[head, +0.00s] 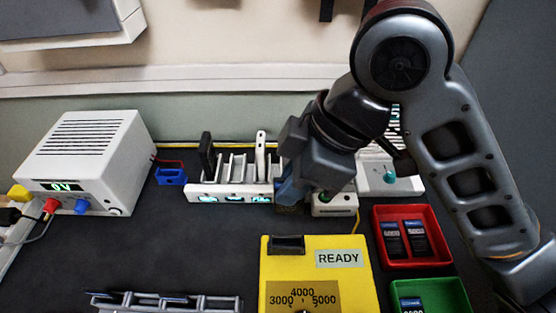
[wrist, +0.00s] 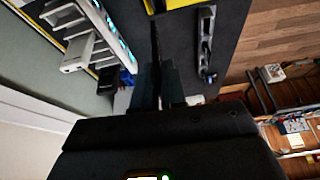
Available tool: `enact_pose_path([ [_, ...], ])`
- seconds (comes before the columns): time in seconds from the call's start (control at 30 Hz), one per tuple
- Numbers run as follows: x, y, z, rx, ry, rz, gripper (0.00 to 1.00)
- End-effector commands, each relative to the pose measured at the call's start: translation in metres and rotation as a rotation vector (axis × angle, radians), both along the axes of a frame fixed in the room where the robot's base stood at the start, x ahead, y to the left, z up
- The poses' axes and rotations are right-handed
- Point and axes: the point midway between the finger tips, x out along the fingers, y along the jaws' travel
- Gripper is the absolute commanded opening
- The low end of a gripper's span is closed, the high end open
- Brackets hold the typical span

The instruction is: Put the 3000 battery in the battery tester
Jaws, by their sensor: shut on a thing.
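The yellow battery tester (head: 345,285) stands at the front centre. It has a dark slot (head: 287,244) at its top left, a READY display and a dial marked 3000, 4000 and 5000. My gripper (head: 290,192) is behind the tester, close to the right end of the white phone rack. In the wrist view my gripper (wrist: 157,88) is shut on a thin dark thing (wrist: 154,45), seen edge-on. I cannot tell whether it is a battery or a phone. Dark batteries (head: 391,240) lie in the red tray, their numbers too small to read surely.
The white rack (head: 232,192) holds a black phone (head: 207,156) and a white phone (head: 260,155). The red tray (head: 440,262) and green tray (head: 460,298) are at right; the green one holds a battery. A power supply (head: 85,160) stands left.

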Motion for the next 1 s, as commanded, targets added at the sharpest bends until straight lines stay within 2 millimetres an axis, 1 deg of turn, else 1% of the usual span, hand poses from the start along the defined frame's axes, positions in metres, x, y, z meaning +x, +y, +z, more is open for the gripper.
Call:
enact_pose_path([
  [0.1,-0.01,0.0,-0.002,0.0,0.0,0.061,0.0],
  [0.23,-0.011,0.0,-0.006,0.001,0.0,0.069,0.0],
  [0.37,-0.011,0.0,-0.015,0.001,0.0,0.067,0.0],
  [0.8,-0.01,0.0,-0.062,0.002,0.0,0.064,0.0],
  [1.0,-0.01,0.0,-0.079,0.001,0.0,0.064,0.0],
])
